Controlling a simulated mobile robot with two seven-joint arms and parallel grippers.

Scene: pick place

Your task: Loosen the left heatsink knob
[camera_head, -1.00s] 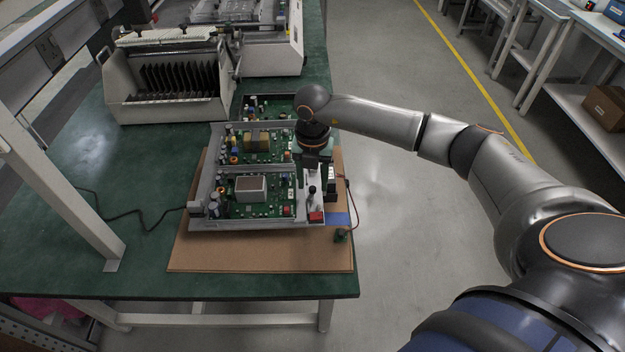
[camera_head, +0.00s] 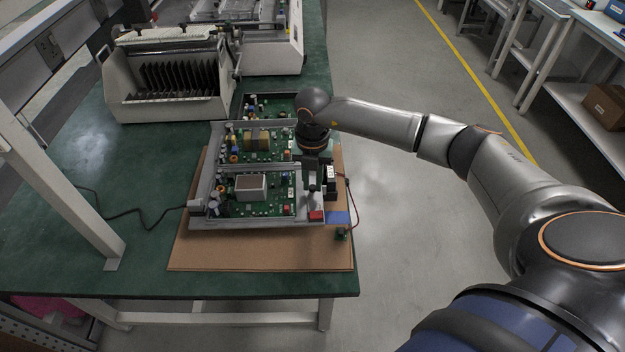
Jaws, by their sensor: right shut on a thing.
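The heatsink (camera_head: 303,216) is the light metal strip along the right edge of the open metal frame with green boards. My right gripper (camera_head: 315,189) points down over this strip, near its front end. It is shut on a small dark knob there, which the fingers mostly hide. Which of the heatsink's knobs this is, I cannot tell for sure, as the wrist covers the rest of the strip. My left gripper is not in view.
A red block (camera_head: 316,216) sits just in front of the gripper. A black part (camera_head: 331,188) with a red wire stands to the right. The frame rests on a brown board (camera_head: 260,256) on the green table (camera_head: 60,215). Grey machines stand at the back.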

